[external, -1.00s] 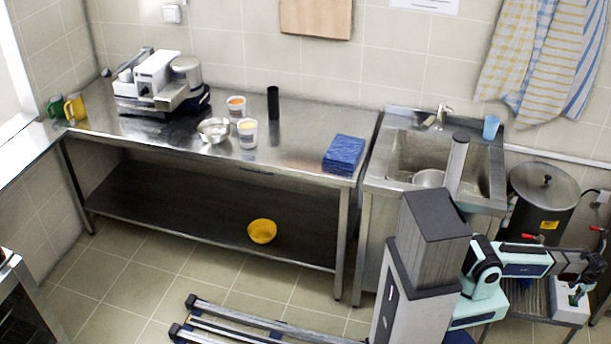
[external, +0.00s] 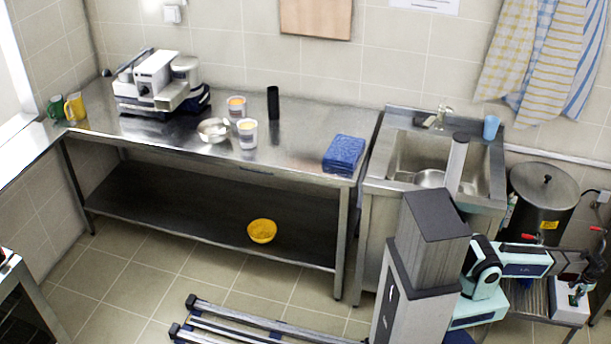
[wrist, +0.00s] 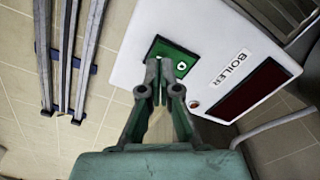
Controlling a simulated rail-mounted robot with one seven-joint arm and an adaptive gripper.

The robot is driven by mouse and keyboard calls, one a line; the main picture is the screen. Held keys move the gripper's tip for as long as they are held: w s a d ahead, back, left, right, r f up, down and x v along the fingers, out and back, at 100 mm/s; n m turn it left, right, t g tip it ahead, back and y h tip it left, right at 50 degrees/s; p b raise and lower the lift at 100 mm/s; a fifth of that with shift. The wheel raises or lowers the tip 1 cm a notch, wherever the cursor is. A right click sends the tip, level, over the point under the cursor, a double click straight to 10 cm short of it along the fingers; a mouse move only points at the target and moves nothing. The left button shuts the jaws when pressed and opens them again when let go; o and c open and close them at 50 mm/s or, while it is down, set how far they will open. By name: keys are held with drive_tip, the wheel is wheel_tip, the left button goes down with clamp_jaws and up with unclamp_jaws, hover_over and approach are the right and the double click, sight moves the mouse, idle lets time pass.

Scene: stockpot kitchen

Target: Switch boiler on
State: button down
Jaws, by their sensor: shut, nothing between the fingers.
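The white boiler control box (wrist: 215,40), labelled BOILER, fills the upper right of the wrist view; it also shows at the far right of the external view (external: 568,313). On its face are a green switch (wrist: 181,66) with a pale mark, a dark red panel (wrist: 252,90) and a small round orange-red spot (wrist: 194,104). My gripper (wrist: 165,72) is shut and empty, its fingertips over the lower left part of the green switch and hiding some of it. I cannot tell whether the tips touch it.
A lidded steel pot (external: 541,205) with red-handled taps stands behind my arm at the right. The sink (external: 398,165) is left of it. A steel table (external: 300,125) holds a slicer, tubs and a blue stack (external: 343,155). Floor rails (external: 250,325) lie in front.

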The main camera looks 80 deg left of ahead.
sight(579, 304)
drive_tip(key=shift+f+b, duration=0.5)
drive_tip(key=shift+f, duration=0.65)
idle(0.6)
drive_tip(key=shift+r, duration=0.1)
drive_tip(key=shift+r+p, duration=2.25)
drive_tip(key=shift+r, duration=1.2)
